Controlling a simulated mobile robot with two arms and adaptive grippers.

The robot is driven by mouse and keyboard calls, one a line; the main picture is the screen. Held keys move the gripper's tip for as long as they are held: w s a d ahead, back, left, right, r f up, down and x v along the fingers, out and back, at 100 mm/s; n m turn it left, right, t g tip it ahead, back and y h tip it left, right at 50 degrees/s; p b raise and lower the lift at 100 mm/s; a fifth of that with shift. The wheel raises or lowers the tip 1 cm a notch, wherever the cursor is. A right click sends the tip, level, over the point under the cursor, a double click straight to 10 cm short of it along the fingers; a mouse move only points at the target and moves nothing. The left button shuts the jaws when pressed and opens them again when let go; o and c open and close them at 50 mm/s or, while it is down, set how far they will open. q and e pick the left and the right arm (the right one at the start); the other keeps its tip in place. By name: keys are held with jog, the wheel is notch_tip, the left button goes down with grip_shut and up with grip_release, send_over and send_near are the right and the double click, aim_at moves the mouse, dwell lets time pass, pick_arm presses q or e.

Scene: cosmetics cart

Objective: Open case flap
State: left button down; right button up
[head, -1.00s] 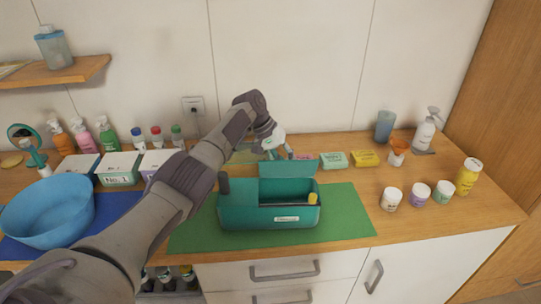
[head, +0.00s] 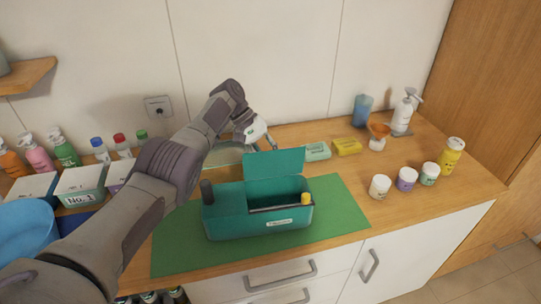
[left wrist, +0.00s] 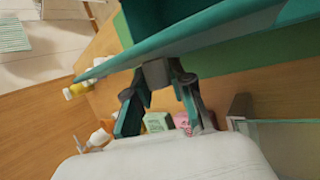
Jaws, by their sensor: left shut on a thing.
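The teal case (head: 230,226) stands on the green mat (head: 340,208), with a dark-capped item at its left end and a yellow-capped one at its right. Its flap (head: 275,164) stands raised at the back, and part of the inside shows. My left gripper (head: 272,140) is behind the flap's upper edge, its fingertips partly hidden. In the left wrist view my left gripper (left wrist: 158,88) is shut at the flap's edge (left wrist: 200,38), around a small grey tab. My right gripper is not in view.
Jars (head: 407,179) and a yellow bottle (head: 450,156) stand to the right. Soap boxes (head: 347,146) lie behind the case. Labelled boxes (head: 80,186) and a blue bowl (head: 22,238) are at the left. The counter between mat and jars is clear.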

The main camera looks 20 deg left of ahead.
pick_arm(q)
jog(key=shift+f, duration=0.1)
jog(key=c, duration=1)
grip_release()
jog(key=shift+o, duration=0.2)
notch_tip(320, 180, up, 10)
